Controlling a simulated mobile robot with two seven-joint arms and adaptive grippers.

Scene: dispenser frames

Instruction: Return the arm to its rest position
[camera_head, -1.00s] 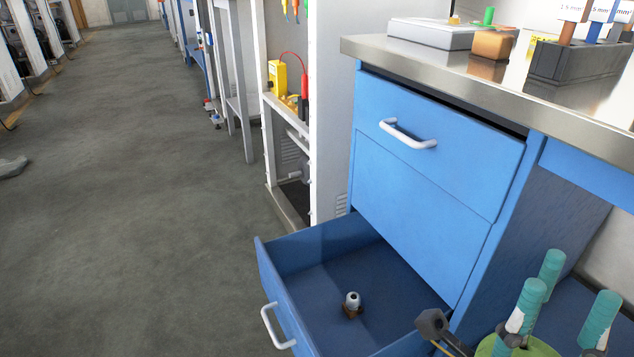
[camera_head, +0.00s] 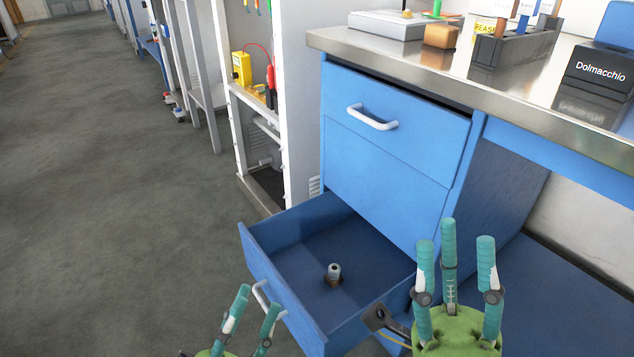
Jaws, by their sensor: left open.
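My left gripper (camera_head: 258,299) shows at the bottom edge, in front of the open drawer's face. Its teal fingers point up and stand apart, with nothing seen between them; its lower part is cut off by the frame. My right gripper (camera_head: 455,242), with a green palm, is at the lower right, in front of the cabinet. Its teal fingers point up, spread and empty. Most of both arms is out of view.
The lower blue drawer (camera_head: 289,229) is pulled out, and a small grey cylindrical part (camera_head: 334,272) stands in it. The upper drawer (camera_head: 408,103) is shut. The bench top (camera_head: 440,72) carries a black box (camera_head: 597,75) and a block rack (camera_head: 511,46). Open floor (camera_head: 120,200) lies left.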

